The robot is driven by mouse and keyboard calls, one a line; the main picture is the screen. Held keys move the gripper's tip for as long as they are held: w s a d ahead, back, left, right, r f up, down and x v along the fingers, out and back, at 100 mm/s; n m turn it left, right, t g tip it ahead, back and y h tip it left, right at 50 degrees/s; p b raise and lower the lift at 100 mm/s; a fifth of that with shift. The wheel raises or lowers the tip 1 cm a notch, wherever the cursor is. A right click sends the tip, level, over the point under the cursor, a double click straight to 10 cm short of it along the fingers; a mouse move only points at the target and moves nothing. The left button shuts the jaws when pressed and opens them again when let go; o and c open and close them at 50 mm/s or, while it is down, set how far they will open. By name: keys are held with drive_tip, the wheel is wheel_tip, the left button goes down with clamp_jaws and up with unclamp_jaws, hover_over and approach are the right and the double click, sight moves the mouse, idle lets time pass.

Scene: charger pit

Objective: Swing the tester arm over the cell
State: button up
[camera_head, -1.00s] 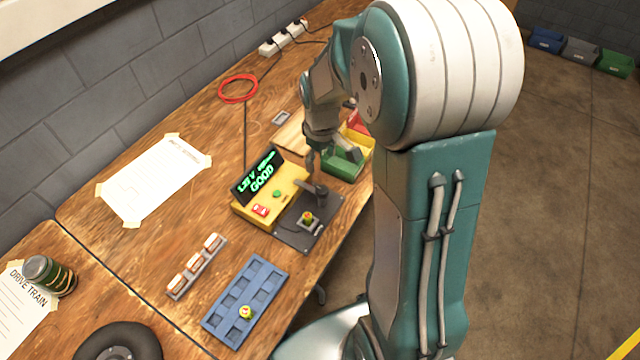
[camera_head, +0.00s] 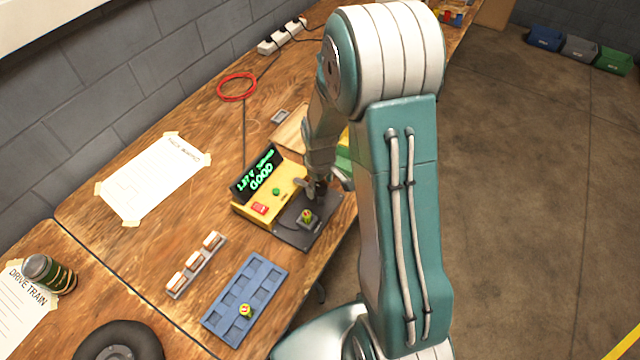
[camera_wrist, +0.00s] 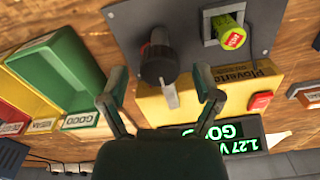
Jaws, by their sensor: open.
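The yellow tester (camera_head: 273,201) stands on the bench, its green display (camera_head: 258,175) lit with a voltage and "GOOD". A dark plate (camera_head: 300,228) adjoins it and bears a cell (camera_head: 307,214) with a yellow-green body and red label, upright in a holder. The tester arm, a black post with a pale lever, shows in the wrist view (camera_wrist: 160,62); the lever points away from the cell (camera_wrist: 231,35), toward the tester body. My gripper (camera_wrist: 160,90) is open, its fingers on either side of the lever. In the head view my gripper (camera_head: 325,186) partly hides the post.
Green and yellow bins, with the green bin (camera_wrist: 62,70) labelled GOOD, stand beside the plate. A paper sheet (camera_head: 155,180) and red cable (camera_head: 237,88) lie behind.

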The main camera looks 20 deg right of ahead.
drive_tip(key=shift+c, duration=0.2)
clamp_jaws()
drive_tip(key=n, duration=0.4)
drive_tip(key=shift+n, duration=0.3)
drive_tip(key=n, duration=0.4)
drive_tip(key=shift+s+a+n, duration=0.1)
drive_tip(key=shift+n, duration=0.2)
drive_tip(key=n, duration=0.4)
drive_tip(key=shift+s+n, duration=0.1)
drive_tip(key=shift+n, duration=2.2)
